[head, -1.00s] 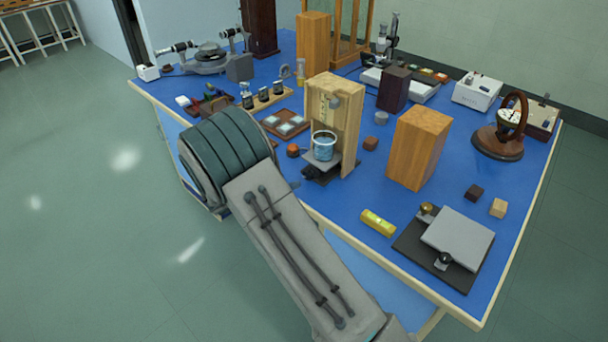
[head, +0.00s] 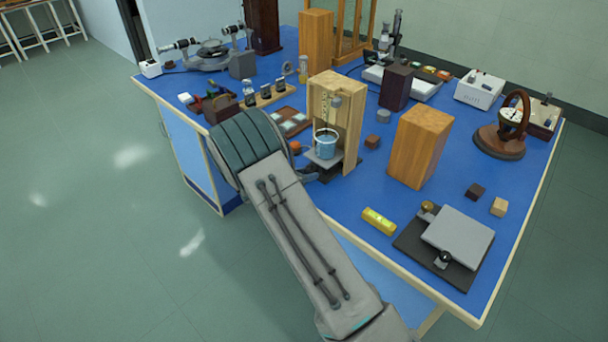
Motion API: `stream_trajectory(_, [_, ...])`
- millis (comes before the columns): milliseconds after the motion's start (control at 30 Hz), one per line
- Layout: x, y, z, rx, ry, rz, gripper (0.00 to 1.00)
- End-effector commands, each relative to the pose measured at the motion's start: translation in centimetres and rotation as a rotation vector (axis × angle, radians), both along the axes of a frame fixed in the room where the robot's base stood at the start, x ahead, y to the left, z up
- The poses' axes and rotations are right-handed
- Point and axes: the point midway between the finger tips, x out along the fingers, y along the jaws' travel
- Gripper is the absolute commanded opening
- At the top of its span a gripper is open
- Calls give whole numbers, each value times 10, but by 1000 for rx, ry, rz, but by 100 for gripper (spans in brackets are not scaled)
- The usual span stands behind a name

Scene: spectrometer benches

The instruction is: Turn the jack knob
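A small jack with a dark base (head: 340,168) stands at the foot of an open wooden frame (head: 350,110). A blue beaker (head: 326,146) stands on its grey top. My arm reaches up from the bottom of the picture, and its rounded end covers the area just left of the jack. A dark curved piece, which looks like part of my gripper (head: 307,175), shows between my arm and the jack's left side. Its fingers and the jack's knob cannot be made out, so I cannot tell whether they touch.
An orange-red block (head: 295,148) lies left of the jack, and a brown cube (head: 372,142) to its right. A tall wooden block (head: 420,145) stands further right. A yellow level (head: 379,221) and a grey plate on a black base (head: 458,238) lie near the front edge.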

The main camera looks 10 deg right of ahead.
Motion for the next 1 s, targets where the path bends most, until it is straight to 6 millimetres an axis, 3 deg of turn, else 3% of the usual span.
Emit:
stream_trajectory(100, [0, 8, 0, 0, -1, 0, 9])
stream_trajectory(467, [-1, 0, -4, 36, -50, 0, 9])
stream_trajectory(1000, [-3, -4, -9, 229, -317, -4, 9])
